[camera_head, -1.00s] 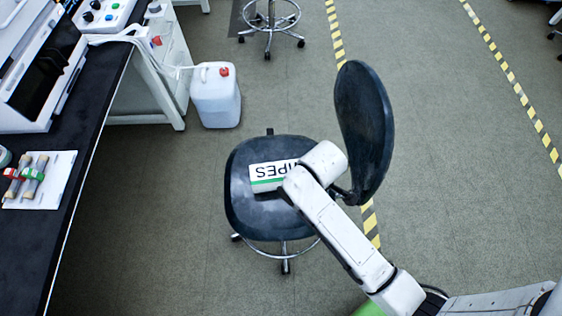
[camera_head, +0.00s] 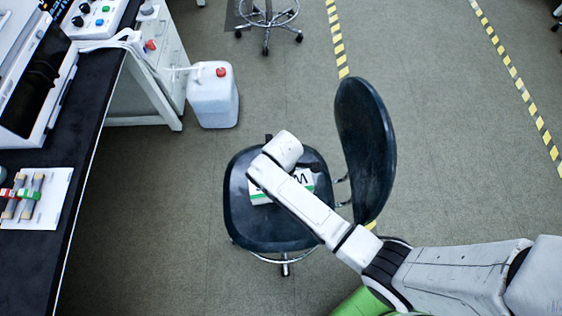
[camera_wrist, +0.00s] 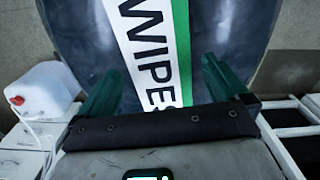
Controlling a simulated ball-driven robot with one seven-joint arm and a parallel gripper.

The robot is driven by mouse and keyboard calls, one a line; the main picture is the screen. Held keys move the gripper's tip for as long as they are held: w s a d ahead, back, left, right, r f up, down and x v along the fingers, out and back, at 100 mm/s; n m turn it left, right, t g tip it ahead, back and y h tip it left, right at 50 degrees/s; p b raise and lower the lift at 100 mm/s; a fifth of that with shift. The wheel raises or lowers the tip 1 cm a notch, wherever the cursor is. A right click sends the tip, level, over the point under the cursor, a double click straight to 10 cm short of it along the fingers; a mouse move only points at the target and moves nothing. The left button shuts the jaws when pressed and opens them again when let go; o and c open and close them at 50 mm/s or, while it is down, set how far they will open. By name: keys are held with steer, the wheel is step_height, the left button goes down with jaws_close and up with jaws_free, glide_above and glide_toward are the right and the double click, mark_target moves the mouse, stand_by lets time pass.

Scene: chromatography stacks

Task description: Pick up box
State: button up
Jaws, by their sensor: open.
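The box is a white wipes box (camera_head: 259,198) with a green stripe and black lettering. It lies on the dark seat of a swivel chair (camera_head: 245,228). In the head view my arm crosses above its middle, hiding part of it, and my fingers are hidden. In the wrist view the box (camera_wrist: 150,45) runs lengthwise between the two dark green fingers of my gripper (camera_wrist: 163,68). The gripper is open, with a finger to each side of the box and a visible gap on both sides. I cannot tell how far above it the fingertips are.
The chair's upright backrest (camera_head: 366,150) stands right of the seat, close to my arm. A white jerrycan (camera_head: 213,98) stands on the floor beyond. A black bench (camera_head: 75,130) with equipment runs along the left. Another stool base (camera_head: 268,18) is at the back.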

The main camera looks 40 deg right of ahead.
steer(key=shift+w+a+f, duration=0.1)
steer(key=shift+f, duration=1.15)
steer(key=shift+a+f, duration=0.1)
steer(key=shift+f, duration=1.15)
steer(key=c, duration=1)
steer(key=shift+c, duration=0.4)
steer(key=shift+r, duration=0.15)
